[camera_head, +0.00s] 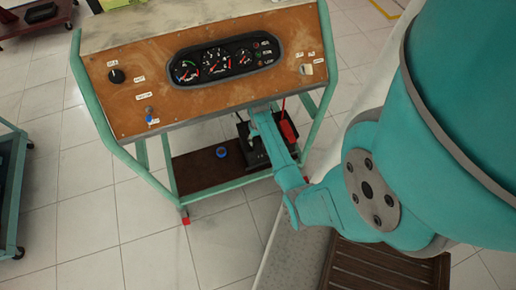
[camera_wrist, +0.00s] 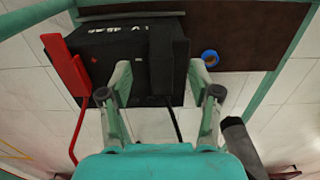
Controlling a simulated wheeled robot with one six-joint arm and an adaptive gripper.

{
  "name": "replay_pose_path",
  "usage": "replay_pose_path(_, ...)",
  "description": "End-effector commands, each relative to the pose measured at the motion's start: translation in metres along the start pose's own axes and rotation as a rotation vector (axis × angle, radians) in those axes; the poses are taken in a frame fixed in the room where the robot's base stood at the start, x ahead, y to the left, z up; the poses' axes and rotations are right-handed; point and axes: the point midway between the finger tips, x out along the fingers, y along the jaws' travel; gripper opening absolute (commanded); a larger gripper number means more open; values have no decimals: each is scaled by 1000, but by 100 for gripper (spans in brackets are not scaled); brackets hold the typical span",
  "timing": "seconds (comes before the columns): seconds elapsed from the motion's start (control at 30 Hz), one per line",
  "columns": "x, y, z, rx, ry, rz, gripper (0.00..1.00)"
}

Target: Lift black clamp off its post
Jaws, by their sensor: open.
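The black clamp (camera_wrist: 161,62) is an upright dark block at the front edge of the black battery (camera_wrist: 115,46) in the wrist view. A black cable hangs from it towards me. My gripper (camera_wrist: 160,76) is open, with one pale fingertip on each side of the clamp and gaps between. I cannot tell how far the fingers reach along it. The post is hidden. In the head view my gripper (camera_head: 259,128) is over the battery (camera_head: 252,157), below the dashboard, and my arm covers part of it.
A red clamp (camera_wrist: 66,66) with a red cable is close left of my gripper. A blue roll (camera_wrist: 210,58) lies on the brown shelf (camera_wrist: 240,33). The dashboard panel (camera_head: 137,78) and green frame legs (camera_head: 170,165) surround the shelf. A dark cylinder (camera_wrist: 240,143) shows at lower right.

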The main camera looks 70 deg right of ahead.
Motion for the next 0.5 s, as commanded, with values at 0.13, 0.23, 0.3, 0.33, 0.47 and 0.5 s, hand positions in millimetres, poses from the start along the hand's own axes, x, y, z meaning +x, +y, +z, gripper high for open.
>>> replay_pose_path(0.13, 26, 0, 0, -1, -3, 0, 62)
replay_pose_path(0.23, 45, 0, 0, -1, -2, 0, 62)
replay_pose_path(0.3, 56, 0, 0, -1, -1, 0, 62)
replay_pose_path(0.33, 61, 0, 0, -1, -2, 0, 62)
replay_pose_path(0.47, 76, 0, 0, -1, 0, 0, 62)
replay_pose_path(0.5, 80, 0, 0, -1, 0, 0, 62)
